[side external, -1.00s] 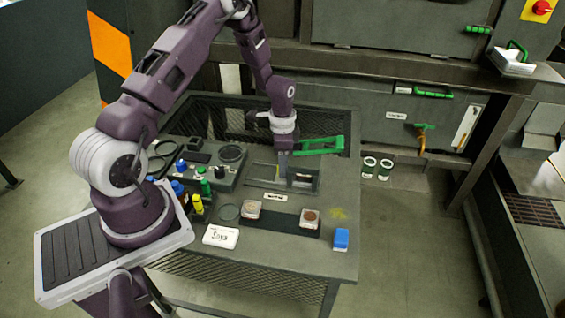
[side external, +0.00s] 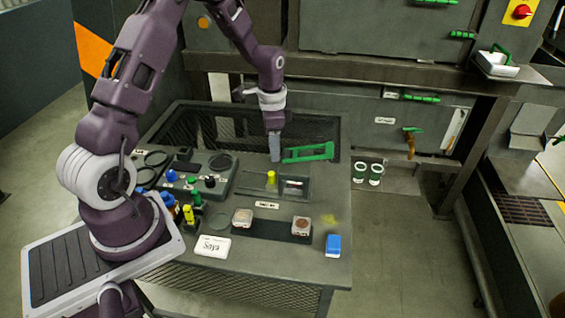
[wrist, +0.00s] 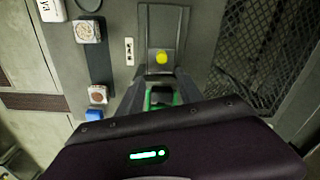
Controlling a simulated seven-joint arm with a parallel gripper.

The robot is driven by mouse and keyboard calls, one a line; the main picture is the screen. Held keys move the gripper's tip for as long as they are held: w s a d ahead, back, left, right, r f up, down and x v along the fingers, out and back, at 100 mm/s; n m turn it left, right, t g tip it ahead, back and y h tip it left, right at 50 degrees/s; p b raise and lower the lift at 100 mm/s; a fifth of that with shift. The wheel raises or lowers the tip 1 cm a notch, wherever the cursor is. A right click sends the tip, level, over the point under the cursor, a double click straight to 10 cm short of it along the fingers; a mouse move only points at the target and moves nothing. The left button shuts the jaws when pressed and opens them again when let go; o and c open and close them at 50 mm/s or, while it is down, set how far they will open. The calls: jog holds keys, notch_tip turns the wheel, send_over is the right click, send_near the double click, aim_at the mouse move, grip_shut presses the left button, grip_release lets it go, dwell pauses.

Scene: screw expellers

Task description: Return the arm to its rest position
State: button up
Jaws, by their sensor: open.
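My purple arm reaches over the grey work table (side external: 290,262) from the left. My gripper (side external: 274,158) points down above the table's back part, apart from the tray below, and is open with nothing seen in it. In the wrist view my gripper (wrist: 158,92) shows at the middle. A yellow-capped item (side external: 271,178) stands in the shallow grey tray (side external: 300,188), just in front of my gripper. The yellow cap also shows in the wrist view (wrist: 161,57).
Two sample dishes (side external: 301,225), a blue block (side external: 333,244) and a white "Soya" card (side external: 213,246) lie at the front. Small bottles (side external: 188,214) stand at the left. A mesh guard (side external: 185,122) edges the back. Two green-and-white cups (side external: 376,173) stand beyond the table.

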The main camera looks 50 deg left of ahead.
jog(key=s+d+r+n+t, duration=0.1)
jog(key=d+r, duration=0.2)
jog(key=r, duration=0.3)
jog(key=s+d+r, duration=0.2)
jog(key=r, duration=0.4)
jog(key=s+d+r+n+t, duration=0.3)
jog(key=s+d+r, duration=0.5)
jog(key=s+r, duration=0.3)
jog(key=s+d+n+t, duration=0.1)
jog(key=s+d, duration=0.2)
jog(key=s, duration=0.7)
jog(key=shift+d+r+n, duration=0.15)
jog(key=shift+r+n, duration=0.2)
jog(key=shift+n, duration=0.05)
